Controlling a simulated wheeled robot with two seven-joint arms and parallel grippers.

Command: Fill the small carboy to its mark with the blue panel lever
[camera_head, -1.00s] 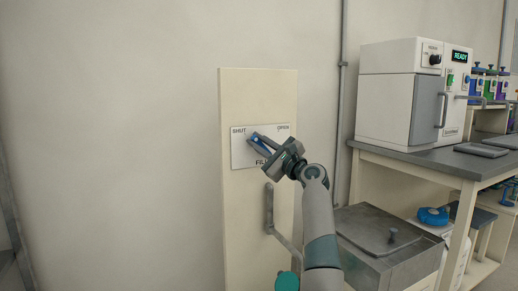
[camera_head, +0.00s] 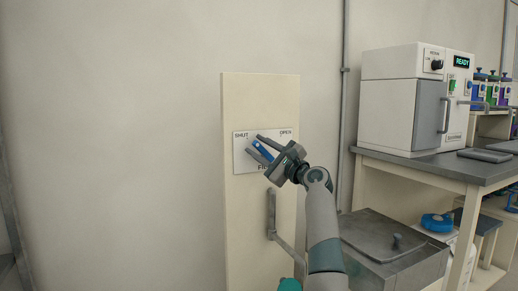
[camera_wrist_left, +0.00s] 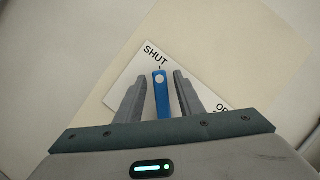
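The blue panel lever (camera_head: 263,150) is on a white plate (camera_head: 241,163) lettered SHUT at left and OPEN at right, on a tall cream panel (camera_head: 260,98). The lever's tip points up-left, toward SHUT. My left gripper (camera_head: 254,145) is at the plate with its fingers spread on either side of the lever. In the left wrist view, the lever (camera_wrist_left: 161,97) lies between my left gripper's fingers (camera_wrist_left: 159,78), with a gap on each side. The gripper hides part of the plate. I cannot make out the small carboy for certain. My right gripper is out of view.
A bent grey handle or bracket (camera_head: 271,215) is on the panel below the plate. A grey lidded box (camera_head: 375,238) stands right of the panel. A bench (camera_head: 432,163) with a white machine (camera_head: 388,98) is further right. Bare wall lies left of the panel.

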